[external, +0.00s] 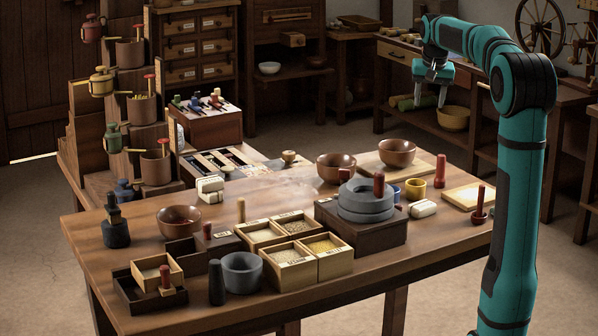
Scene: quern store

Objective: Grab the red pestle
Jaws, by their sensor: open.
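Several red pestle-like pieces are in view, and I cannot tell which one is meant. A red upright pestle (440,170) stands on the right part of the table, beside a yellow cup. Another red pestle (480,198) stands at the table's right end in a small dark red base. A short red one (166,279) is at the front left by the dark tray. A red peg (379,185) stands on the grey quern (366,200). My gripper (430,97) is open and empty, pointing down high above and behind the table's right side.
The wooden table (420,255) also holds bowls, a grain box (290,275), a grey mortar (242,273) and a dark pestle (216,283). White blocks and a yellow cup (415,189) stand near the quern. A stepped shelf (95,150) with mugs is at left. The front right tabletop is bare.

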